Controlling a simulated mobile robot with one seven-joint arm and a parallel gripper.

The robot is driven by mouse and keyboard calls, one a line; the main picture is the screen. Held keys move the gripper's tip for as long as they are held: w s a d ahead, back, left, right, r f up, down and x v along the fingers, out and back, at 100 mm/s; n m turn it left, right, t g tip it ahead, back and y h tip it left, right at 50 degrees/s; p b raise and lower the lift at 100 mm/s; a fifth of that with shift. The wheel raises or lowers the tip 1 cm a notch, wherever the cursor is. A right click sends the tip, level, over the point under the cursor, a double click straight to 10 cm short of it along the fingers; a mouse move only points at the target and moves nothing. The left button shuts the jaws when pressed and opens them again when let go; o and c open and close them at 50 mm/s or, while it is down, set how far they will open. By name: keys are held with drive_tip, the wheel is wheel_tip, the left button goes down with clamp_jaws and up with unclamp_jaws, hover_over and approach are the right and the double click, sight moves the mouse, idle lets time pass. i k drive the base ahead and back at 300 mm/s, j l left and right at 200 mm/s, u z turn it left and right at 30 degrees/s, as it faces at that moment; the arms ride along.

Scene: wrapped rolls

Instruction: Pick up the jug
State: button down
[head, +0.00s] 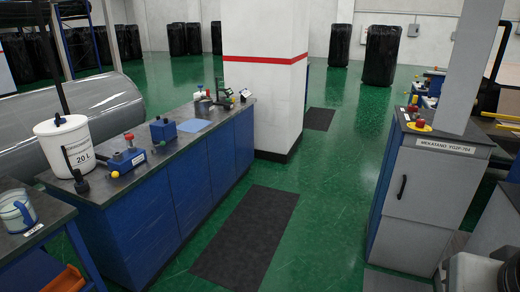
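A jug (14,213) in pale grey with a blue-green band and handle stands upright on a dark-topped table at the lower left of the head view. The left picture edge is close beside it. A label (34,230) lies on the tabletop just in front of it. My gripper's fingers do not show; only pale and black parts, seemingly of my arm, appear at the lower right, far from the jug.
A white 20 L bucket (66,145) stands on the blue counter (196,165) beyond the jug, with a dark tool and blue boxes nearby. A pillar (264,75) and grey cabinet (425,185) stand farther right. Green floor with a dark mat (245,235) lies open between.

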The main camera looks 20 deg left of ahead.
sight(18, 214)
drive_tip(key=u, duration=1.8)
drive_tip(key=j+u, duration=0.2)
drive_tip(key=u, duration=0.2)
drive_tip(key=i+j+u, duration=0.1)
drive_tip(key=u, duration=0.3)
drive_tip(key=i+j, duration=0.2)
drive_tip(key=i, duration=0.25)
drive_tip(key=i+j+u, duration=0.1)
drive_tip(key=i, duration=0.35)
drive_tip(key=i+j+u, duration=0.1)
drive_tip(key=i+j, duration=0.2)
drive_tip(key=i, duration=0.15)
drive_tip(key=i+l+u, duration=0.1)
drive_tip(key=i, duration=0.3)
drive_tip(key=i+l+u, duration=0.15)
drive_tip(key=i, duration=0.25)
drive_tip(key=i+l+u, duration=0.1)
drive_tip(key=i+l, duration=0.25)
drive_tip(key=j+z, duration=0.2)
drive_tip(key=j, duration=0.55)
drive_tip(key=k, duration=0.05)
